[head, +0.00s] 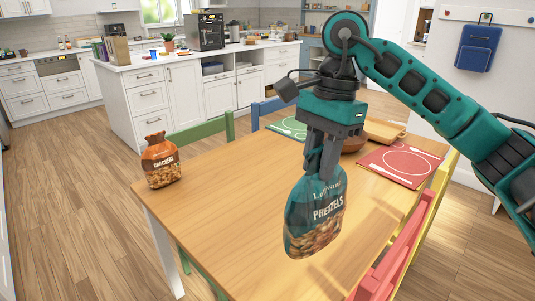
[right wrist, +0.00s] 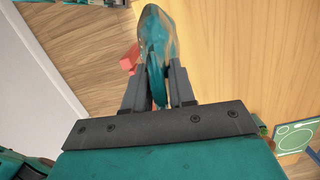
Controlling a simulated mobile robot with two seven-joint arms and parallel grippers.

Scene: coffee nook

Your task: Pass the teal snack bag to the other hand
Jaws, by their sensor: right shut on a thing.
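The teal snack bag (head: 314,215), labelled "Pretzels", hangs upright below my right gripper (head: 324,168) in the head view. My right gripper is shut on the top of the bag and holds it in front of the wooden table. In the right wrist view the bag (right wrist: 156,50) sticks out between the two dark fingers (right wrist: 160,90). My left gripper does not show in either view.
An orange snack bag (head: 160,161) stands at the table's (head: 215,190) left corner. A red placemat (head: 401,164), a green placemat (head: 290,127) and a wooden tray (head: 384,130) lie toward the back. Chairs stand around the table. The table's left middle is clear.

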